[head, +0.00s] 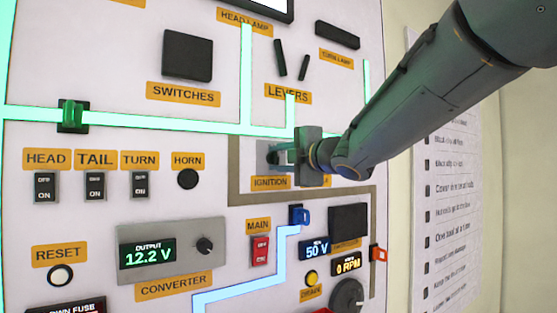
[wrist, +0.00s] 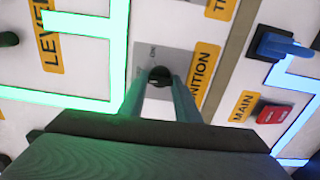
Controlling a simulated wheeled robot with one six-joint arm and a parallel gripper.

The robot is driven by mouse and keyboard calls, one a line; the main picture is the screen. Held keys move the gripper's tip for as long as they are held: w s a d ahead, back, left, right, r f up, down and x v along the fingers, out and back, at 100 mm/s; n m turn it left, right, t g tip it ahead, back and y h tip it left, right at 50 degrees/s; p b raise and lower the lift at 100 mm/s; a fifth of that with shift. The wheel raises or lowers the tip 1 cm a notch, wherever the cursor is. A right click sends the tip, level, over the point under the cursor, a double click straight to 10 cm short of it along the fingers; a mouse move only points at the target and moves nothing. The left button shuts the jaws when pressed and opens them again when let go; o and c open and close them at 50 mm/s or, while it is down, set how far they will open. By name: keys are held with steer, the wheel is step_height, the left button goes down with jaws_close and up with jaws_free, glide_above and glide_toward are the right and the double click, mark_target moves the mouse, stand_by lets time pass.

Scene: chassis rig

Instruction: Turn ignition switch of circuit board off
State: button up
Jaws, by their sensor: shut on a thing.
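The circuit board (head: 110,215) is an upright white panel with glowing green and pale blue lines. The ignition switch (head: 263,152) sits on a grey plate above its yellow IGNITION label, mostly hidden by my gripper (head: 284,154) in the head view. In the wrist view its dark round knob (wrist: 160,72) lies between the two fingers of my gripper (wrist: 160,84), which are shut on it. The letters ON show on the plate beside the knob. The knob's exact angle cannot be told.
The levers (head: 280,58) are just above the ignition switch. A printed list (head: 455,200) hangs on the wall to the right. The space before the board looks clear.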

steer(key=o, duration=1)
steer(key=v, duration=0.7)
steer(key=shift+s+d, duration=0.25)
steer(key=shift+s, duration=0.1)
